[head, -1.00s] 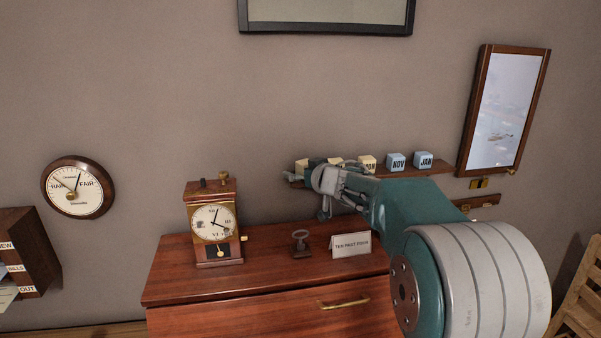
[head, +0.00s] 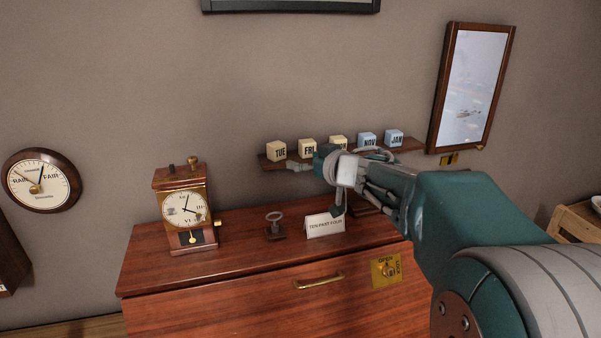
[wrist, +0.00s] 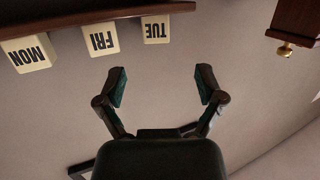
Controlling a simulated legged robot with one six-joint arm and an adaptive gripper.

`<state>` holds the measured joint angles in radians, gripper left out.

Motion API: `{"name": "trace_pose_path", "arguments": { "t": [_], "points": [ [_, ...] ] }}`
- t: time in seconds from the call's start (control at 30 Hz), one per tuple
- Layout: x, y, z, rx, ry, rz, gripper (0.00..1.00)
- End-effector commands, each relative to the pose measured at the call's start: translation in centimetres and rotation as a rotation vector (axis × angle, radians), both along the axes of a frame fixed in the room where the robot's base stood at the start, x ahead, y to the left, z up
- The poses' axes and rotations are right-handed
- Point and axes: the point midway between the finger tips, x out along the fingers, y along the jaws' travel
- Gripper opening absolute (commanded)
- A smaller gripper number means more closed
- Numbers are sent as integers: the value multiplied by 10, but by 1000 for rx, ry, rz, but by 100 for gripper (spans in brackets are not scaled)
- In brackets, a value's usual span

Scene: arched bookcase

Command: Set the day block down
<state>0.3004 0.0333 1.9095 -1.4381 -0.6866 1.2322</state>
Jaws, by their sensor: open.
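Three cream day blocks stand on the wall shelf (head: 272,163): TUE (head: 278,151), FRI (head: 307,149) and a third (head: 339,142), partly hidden by my arm in the head view. In the wrist view, which is upside down, they read MON (wrist: 27,54), FRI (wrist: 100,39) and TUE (wrist: 155,29). My gripper (wrist: 162,84) is open, with bare wall between its fingers. It is apart from the blocks and holds nothing. In the head view it is just in front of and below the shelf, with its fingers partly hidden.
Blue NOV (head: 367,140) and JAN (head: 394,137) blocks share the shelf. Below, the cabinet (head: 240,270) carries a clock (head: 185,210), a key-like piece (head: 275,224) and a TEN PAST FOUR card (head: 325,225).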

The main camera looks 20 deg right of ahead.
Motion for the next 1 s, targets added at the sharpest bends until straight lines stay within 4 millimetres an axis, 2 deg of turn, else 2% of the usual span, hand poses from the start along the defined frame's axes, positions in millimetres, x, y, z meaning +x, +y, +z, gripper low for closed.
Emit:
{"name": "trace_pose_path", "arguments": {
  "t": [0.17,0.27,0.37,0.47,0.57,0.73,0.87,0.9,1.0],
  "points": [
    [-1,0,1,-1,-1,-2,87],
    [-5,-2,8,-13,-24,-47,87],
    [-19,-8,22,-42,-59,-171,87],
    [-46,-19,29,-79,-53,-340,87],
    [-81,-28,20,-109,16,-483,87],
    [-155,-28,-21,-147,251,-620,87],
    [-220,-9,-66,-165,493,-603,87],
    [-240,-1,-80,-168,566,-577,87],
    [-283,21,-108,-172,723,-489,87]
  ]
}}
